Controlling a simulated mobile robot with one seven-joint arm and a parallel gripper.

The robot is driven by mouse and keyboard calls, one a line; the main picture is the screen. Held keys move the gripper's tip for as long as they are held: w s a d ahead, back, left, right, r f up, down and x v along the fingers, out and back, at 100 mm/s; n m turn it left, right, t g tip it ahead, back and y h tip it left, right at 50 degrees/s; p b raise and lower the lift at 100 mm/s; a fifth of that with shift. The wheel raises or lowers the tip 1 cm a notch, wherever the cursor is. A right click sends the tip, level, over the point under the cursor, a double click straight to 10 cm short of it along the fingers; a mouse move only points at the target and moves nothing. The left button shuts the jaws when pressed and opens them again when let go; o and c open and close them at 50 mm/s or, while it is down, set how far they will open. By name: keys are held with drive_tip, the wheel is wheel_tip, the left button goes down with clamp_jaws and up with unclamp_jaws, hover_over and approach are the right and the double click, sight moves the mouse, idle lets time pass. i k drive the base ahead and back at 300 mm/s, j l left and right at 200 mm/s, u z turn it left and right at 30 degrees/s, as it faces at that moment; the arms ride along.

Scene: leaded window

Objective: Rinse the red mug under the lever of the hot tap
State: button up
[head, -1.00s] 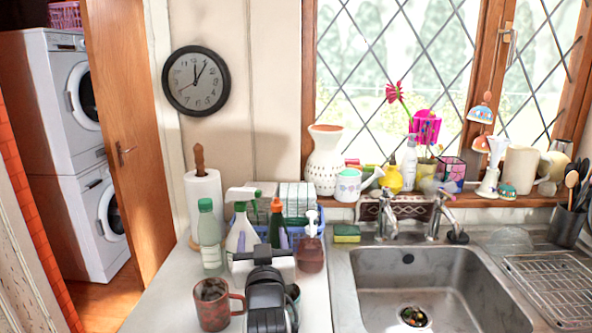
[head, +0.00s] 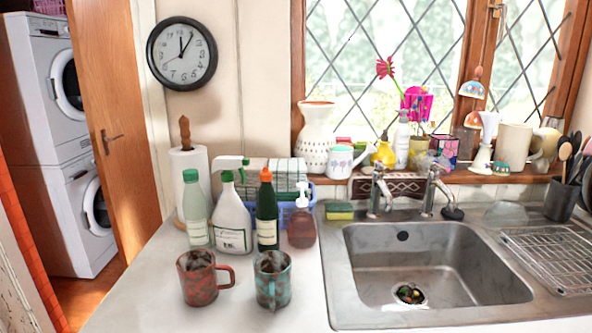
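The red mug (head: 197,279) stands upright on the pale counter left of the sink, its handle pointing right. A teal mug (head: 271,281) stands upright just to its right, apart from it. Two chrome taps stand at the back of the sink, a left tap (head: 378,192) and a right tap (head: 432,191). The picture does not show clearly which is hot. No water is seen running. My gripper is not in view in the head view.
Bottles, including a white spray bottle (head: 232,215), stand behind the mugs. A sponge (head: 339,211) lies by the left tap. A wire rack (head: 550,262) is at right. The front counter is clear.

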sight(379, 165)
drive_tip(key=i+j+z, duration=0.1)
drive_tip(key=z, duration=0.3)
drive_tip(key=j+z, duration=0.4)
drive_tip(key=i+j, duration=0.15)
drive_tip(key=i, duration=0.2)
drive_tip(key=i+j, duration=0.15)
drive_tip(key=i, duration=0.2)
